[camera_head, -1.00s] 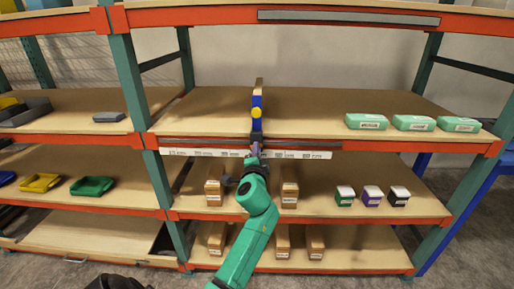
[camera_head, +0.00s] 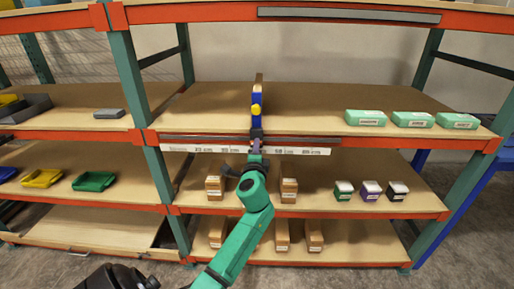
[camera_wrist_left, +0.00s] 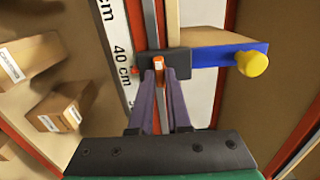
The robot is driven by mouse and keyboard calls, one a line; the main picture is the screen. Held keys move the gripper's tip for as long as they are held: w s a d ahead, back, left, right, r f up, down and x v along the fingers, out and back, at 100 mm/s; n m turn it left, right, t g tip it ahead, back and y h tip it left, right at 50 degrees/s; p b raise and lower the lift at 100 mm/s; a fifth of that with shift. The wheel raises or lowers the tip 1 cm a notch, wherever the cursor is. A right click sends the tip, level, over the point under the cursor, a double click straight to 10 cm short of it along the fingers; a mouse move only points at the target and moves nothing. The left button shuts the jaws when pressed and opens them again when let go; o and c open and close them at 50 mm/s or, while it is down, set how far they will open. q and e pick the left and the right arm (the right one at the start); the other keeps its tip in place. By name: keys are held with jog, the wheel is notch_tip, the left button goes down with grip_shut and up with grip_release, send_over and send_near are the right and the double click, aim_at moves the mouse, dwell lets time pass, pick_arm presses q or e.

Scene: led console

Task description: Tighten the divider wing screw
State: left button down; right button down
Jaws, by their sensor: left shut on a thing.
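The divider (camera_head: 257,98) is a blue upright plate with a yellow knob (camera_head: 256,109), standing at the front edge of the middle shelf. In the left wrist view, the blue plate (camera_wrist_left: 215,54) and yellow knob (camera_wrist_left: 252,63) lie right of a black clamp block (camera_wrist_left: 176,64) on the rail. The orange wing screw (camera_wrist_left: 158,68) shows at the front of this block. My left gripper (camera_wrist_left: 158,92) has its purple fingers shut on the wing screw. In the head view my left gripper (camera_head: 256,146) is small, at the rail below the divider.
A white ruler strip (camera_head: 190,148) runs along the shelf's front edge. Brown boxes (camera_head: 289,190) stand on the shelf below, close to my arm. Green boxes (camera_head: 413,120) sit at the right of the divider's shelf. The shelf board around the divider is mostly clear.

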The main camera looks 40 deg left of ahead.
pick_arm(q)
jog(key=c, duration=0.9)
grip_release()
jog(key=shift+a, duration=0.2)
jog(key=shift+o, duration=0.2)
jog(key=b+v, duration=0.2)
jog(key=v, duration=1.2)
jog(key=shift+s+d, duration=0.25)
